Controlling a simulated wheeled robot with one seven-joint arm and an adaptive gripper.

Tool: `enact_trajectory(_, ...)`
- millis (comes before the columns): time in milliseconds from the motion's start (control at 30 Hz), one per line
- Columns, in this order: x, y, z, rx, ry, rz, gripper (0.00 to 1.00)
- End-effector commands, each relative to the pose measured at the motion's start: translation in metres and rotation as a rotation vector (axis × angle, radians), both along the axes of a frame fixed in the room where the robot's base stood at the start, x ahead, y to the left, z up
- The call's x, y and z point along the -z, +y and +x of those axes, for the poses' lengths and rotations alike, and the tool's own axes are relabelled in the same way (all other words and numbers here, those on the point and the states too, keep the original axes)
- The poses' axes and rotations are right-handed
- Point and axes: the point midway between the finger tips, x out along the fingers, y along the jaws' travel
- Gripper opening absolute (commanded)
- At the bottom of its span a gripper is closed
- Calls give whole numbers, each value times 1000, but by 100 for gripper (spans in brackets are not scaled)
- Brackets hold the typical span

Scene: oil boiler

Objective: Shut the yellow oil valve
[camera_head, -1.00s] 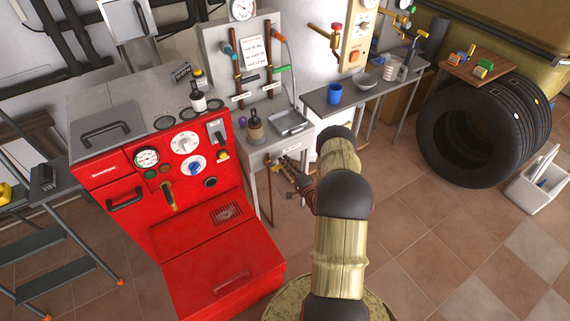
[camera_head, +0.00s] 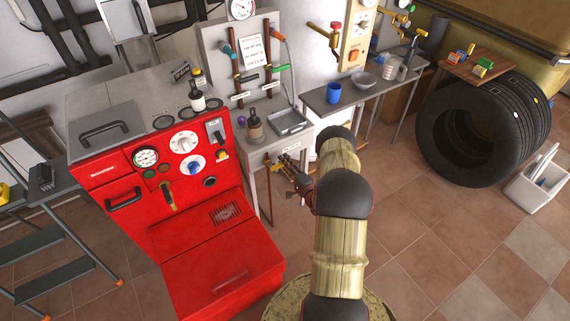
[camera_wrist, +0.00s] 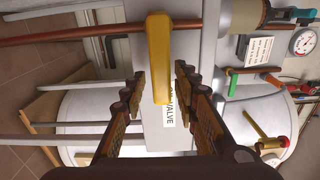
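The yellow oil valve lever (camera_wrist: 159,55) is large and near in the wrist view, over a grey panel with a partly hidden label reading "VALVE" (camera_wrist: 169,108). My gripper (camera_wrist: 160,76) is open, with one finger on each side of the lever's lower end. Gaps show between the lever and both fingertips, so it is not clamped. In the head view my gripper (camera_head: 283,166) is at the front of the small grey table, right of the red boiler. The lever is small there and hard to make out beside the gripper.
A copper pipe (camera_wrist: 70,36) runs to the lever. The red boiler (camera_head: 215,230) stands left of my arm. A bottle (camera_head: 254,127) and metal tray (camera_head: 289,123) are on the table above. A red-knobbed yellow valve (camera_wrist: 272,146) is farther off.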

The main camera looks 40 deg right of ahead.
Motion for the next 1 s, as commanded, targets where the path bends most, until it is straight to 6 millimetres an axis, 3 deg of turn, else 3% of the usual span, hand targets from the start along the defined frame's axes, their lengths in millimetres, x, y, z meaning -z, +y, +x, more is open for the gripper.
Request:
enact_trajectory(333, 0, 0, -1, -1, 0, 0, 35)
enact_trajectory(467, 0, 2, -10, 1, 0, 1, 35)
enact_trajectory(1000, 0, 24, -104, 2, 0, 0, 35)
